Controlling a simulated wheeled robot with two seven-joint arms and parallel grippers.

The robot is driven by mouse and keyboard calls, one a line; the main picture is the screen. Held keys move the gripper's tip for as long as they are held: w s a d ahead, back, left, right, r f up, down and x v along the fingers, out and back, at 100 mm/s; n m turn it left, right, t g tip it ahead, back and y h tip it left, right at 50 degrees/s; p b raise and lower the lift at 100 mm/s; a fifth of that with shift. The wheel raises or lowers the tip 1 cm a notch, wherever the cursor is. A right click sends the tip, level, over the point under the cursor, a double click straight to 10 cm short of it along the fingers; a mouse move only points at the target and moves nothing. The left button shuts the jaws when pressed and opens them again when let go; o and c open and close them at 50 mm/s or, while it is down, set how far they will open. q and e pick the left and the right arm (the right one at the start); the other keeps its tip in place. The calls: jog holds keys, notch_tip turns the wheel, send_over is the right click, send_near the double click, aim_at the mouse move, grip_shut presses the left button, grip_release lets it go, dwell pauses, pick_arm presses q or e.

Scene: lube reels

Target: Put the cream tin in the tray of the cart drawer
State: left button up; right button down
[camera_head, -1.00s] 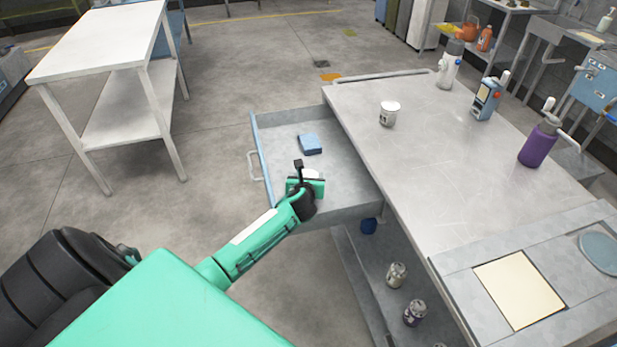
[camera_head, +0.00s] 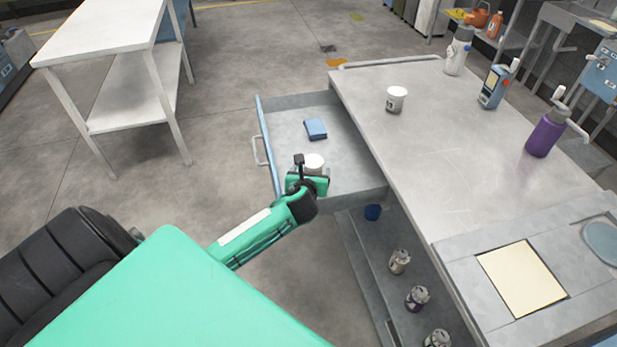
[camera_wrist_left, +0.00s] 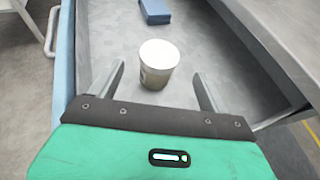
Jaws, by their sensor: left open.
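A cream tin (camera_head: 314,161) with a pale lid stands upright on the floor of the pulled-out cart drawer (camera_head: 345,155). In the left wrist view the tin (camera_wrist_left: 158,62) is just ahead of my left gripper (camera_wrist_left: 160,85), with clear gaps to both fingers. My left gripper (camera_head: 308,180) is open, low over the near part of the drawer. The drawer's grey tray floor also shows in the wrist view (camera_wrist_left: 110,35). In the head view the gripper hides the tin's lower part. My right gripper is out of view.
A blue block (camera_head: 315,129) lies farther back in the drawer. Cans stand on the lower shelf (camera_head: 375,260).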

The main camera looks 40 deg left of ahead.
pick_arm(q)
jog(key=shift+v, duration=2.05)
jog(key=shift+f, duration=0.1)
